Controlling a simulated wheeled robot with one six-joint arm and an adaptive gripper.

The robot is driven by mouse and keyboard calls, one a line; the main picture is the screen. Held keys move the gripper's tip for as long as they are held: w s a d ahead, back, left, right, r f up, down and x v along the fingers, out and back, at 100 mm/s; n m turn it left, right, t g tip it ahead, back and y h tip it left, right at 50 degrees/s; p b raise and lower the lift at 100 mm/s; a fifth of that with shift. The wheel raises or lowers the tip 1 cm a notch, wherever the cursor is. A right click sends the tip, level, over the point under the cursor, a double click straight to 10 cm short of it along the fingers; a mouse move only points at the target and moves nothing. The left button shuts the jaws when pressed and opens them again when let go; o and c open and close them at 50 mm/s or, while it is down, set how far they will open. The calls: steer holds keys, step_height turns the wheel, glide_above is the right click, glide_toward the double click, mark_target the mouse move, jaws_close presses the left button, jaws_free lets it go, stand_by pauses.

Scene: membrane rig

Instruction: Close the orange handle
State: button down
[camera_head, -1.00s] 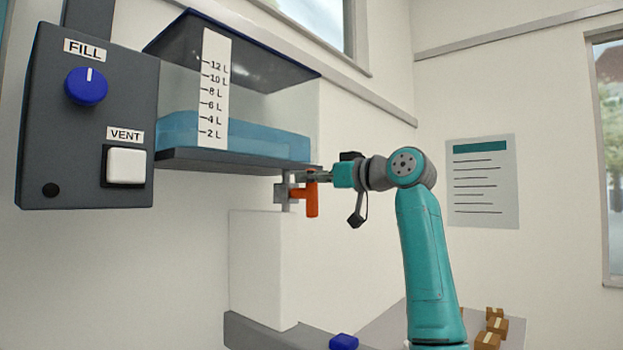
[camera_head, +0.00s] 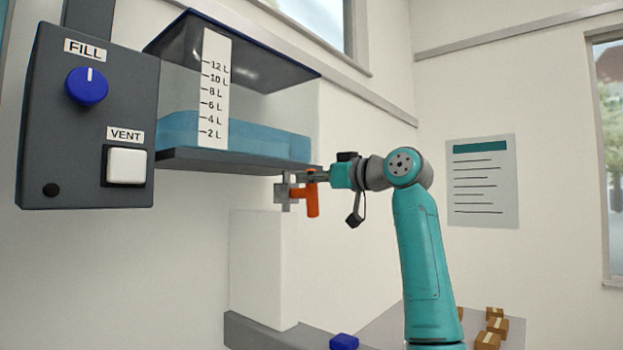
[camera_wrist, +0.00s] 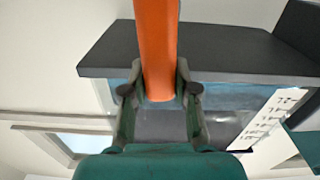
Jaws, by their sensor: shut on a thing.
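My gripper (camera_head: 318,176) is at the top end of the handle, just below the tank's right end. In the wrist view the orange handle (camera_wrist: 158,50) lies between the two fingers of my gripper (camera_wrist: 160,92), which are closed against its sides.
The tank's dark base (camera_head: 225,160) is close above my gripper. A control box (camera_head: 75,130) with a blue FILL knob (camera_head: 87,86) and white VENT button (camera_head: 127,166) is at left. A white block (camera_head: 262,265) stands below the valve. Small boxes (camera_head: 490,335) lie at lower right.

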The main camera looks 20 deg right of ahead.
steer(key=n, duration=0.3)
steer(key=a+n, duration=0.1)
steer(key=shift+s+f+n, duration=0.25)
steer(key=shift+s+n, duration=0.05)
steer(key=shift+s, duration=0.1)
steer(key=shift+s+a+f+n, duration=0.25)
steer(key=shift+f+n, duration=0.3)
steer(key=shift+n, duration=1.5)
steer(key=shift+s+a+f+n, duration=0.1)
steer(key=shift+a+f+n, duration=0.35)
steer(key=shift+n, duration=1.65)
steer(key=shift+s+a+f+n, duration=0.2)
steer(key=shift+f+n, duration=0.45)
steer(key=shift+n, duration=1.4)
steer(key=c, duration=0.9)
jaws_free()
steer(key=shift+s+d, duration=0.1)
steer(key=shift+d, duration=0.05)
